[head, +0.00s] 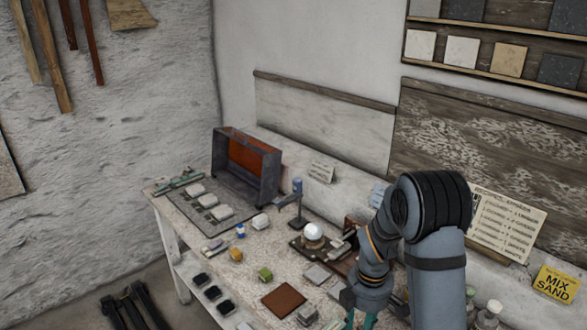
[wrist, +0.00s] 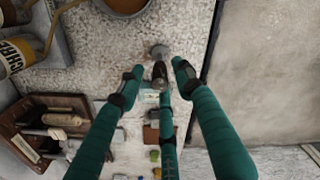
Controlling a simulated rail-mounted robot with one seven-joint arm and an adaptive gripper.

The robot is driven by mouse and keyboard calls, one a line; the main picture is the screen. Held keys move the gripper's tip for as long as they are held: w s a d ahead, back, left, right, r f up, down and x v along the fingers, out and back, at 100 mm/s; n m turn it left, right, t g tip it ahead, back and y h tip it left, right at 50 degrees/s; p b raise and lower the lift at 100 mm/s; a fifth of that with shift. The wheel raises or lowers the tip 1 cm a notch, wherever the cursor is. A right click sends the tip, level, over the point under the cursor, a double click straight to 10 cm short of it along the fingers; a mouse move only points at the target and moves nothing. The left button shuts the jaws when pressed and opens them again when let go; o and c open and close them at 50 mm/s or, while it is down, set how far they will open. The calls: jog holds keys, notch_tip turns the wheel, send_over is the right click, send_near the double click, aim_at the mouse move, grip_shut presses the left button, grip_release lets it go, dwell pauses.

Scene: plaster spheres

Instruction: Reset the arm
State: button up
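My gripper (wrist: 158,75) has teal fingers with dark tips. In the wrist view they are spread apart above the speckled worktable (wrist: 100,55), with nothing seen held between them. A small grey object (wrist: 160,51) shows just beyond the middle fingertip; I cannot tell whether they touch. In the head view my arm bends down at the right of the table, and the teal fingers are partly cut off by the bottom edge. A white sphere (head: 313,232) sits on a dark base left of my arm.
A dark open-fronted box (head: 247,165) stands at the table's back left, near pale blocks on a grey mat. A brown square (head: 284,301) lies near the front. A wooden tool tray (wrist: 45,125), a bottle (wrist: 15,50) and a brown bowl (wrist: 122,5) surround the gripper.

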notch_tip(320, 180, down, 2)
jog(key=shift+s+f, duration=0.1)
jog(key=shift+f, duration=0.15)
jog(key=shift+w+r, duration=0.2)
jog(key=shift+r, duration=1.5)
jog(key=shift+s, duration=0.1)
